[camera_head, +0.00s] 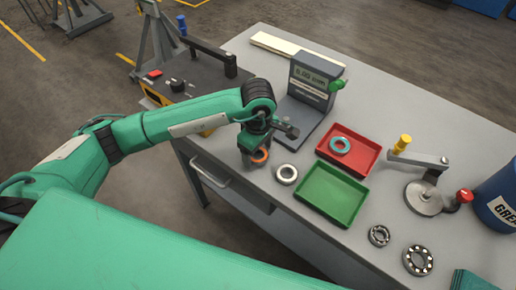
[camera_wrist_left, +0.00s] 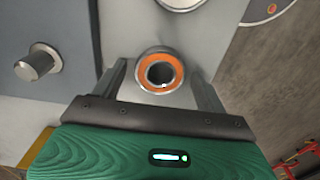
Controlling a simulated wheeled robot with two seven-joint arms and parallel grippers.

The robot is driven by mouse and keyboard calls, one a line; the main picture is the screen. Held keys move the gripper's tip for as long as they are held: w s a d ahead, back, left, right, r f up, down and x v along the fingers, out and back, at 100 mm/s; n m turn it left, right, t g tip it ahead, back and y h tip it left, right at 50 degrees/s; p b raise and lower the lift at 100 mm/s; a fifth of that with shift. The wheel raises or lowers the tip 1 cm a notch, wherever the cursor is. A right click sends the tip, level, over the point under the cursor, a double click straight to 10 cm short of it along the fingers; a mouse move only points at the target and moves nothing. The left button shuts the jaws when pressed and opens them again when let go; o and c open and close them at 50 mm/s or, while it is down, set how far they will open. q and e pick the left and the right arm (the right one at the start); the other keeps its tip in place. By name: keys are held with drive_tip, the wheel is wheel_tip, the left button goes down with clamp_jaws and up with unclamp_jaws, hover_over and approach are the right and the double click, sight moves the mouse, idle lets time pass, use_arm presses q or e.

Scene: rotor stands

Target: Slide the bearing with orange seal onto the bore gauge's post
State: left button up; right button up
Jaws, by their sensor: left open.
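The bearing with orange seal (camera_head: 261,156) is near the table's front edge, partly hidden by my left gripper (camera_head: 253,148). In the left wrist view the bearing (camera_wrist_left: 144,79) shows its orange ring and dark bore between the two fingers of my left gripper (camera_wrist_left: 160,85). The fingers are open, with a gap visible on each side. The bore gauge (camera_head: 312,85), with a lit display, stands behind and right of the gripper. Its post (camera_wrist_left: 36,64) is a bare metal stub at the left of the wrist view; my wrist partly covers that area in the head view. My right gripper is not visible.
A plain silver ring (camera_head: 286,174) lies just right of the gripper. A red tray (camera_head: 362,165) with a teal-sealed bearing and an empty green tray (camera_head: 331,195) are further right. A crank device (camera_head: 423,196), grease drum (camera_head: 499,205) and two bearings occupy the right side.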

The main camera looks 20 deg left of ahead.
use_arm(q)
drive_tip(key=shift+c, duration=0.2)
drive_tip(key=c, duration=0.8)
drive_tip(key=shift+a, duration=0.1)
